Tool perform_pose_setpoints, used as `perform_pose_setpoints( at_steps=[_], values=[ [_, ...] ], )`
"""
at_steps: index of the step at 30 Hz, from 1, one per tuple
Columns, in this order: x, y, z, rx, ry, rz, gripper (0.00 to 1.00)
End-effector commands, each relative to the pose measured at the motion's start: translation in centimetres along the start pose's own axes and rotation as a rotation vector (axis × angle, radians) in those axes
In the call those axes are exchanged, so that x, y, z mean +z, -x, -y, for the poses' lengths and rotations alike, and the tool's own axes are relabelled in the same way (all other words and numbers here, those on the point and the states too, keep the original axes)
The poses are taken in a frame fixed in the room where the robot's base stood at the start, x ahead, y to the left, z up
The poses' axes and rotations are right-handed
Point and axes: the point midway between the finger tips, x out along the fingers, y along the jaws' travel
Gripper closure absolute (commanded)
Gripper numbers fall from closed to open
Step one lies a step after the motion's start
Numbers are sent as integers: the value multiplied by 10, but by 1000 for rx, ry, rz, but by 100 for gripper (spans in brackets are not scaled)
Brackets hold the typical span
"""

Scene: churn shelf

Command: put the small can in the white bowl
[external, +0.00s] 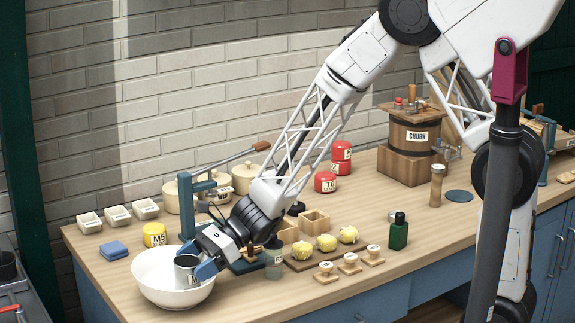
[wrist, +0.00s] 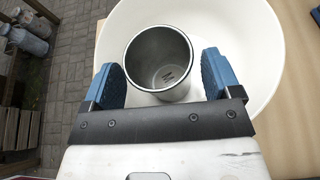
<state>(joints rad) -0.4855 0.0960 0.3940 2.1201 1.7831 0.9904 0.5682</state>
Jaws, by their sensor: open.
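The white bowl (external: 150,288) stands at the left front of the bench. A small grey metal can (external: 184,270) is inside the bowl's rim and looks tilted; its contact with the bowl floor is hidden. In the wrist view, the can (wrist: 160,52) is open-topped, with an M mark inside, against the white bowl (wrist: 255,45). My gripper (external: 204,262) reaches down over the bowl's right side. My gripper (wrist: 162,82) is open, with one blue finger on each side of the can and a visible gap at each side.
A yellow can (external: 154,234) and a blue block (external: 115,249) are behind the bowl. A blue press (external: 188,200) stands close behind my gripper. A grey-green jar (external: 274,265), a board of yellow lumps (external: 326,243) and stamps (external: 349,263) lie to the right.

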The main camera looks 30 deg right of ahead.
Motion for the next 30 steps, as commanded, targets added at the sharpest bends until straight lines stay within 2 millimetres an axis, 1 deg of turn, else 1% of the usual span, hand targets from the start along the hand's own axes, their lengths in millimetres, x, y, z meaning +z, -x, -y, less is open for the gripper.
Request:
perform_pose_setpoints(
  at_steps=[4, 8, 24, 30],
  values=[
    [9, 4, 0, -1, 2, 1, 16],
    [9, 16, 1, -2, 2, 1, 16],
    [10, 87, 1, -4, 2, 2, 16],
    [10, 109, 1, -3, 2, 1, 16]
  ],
)
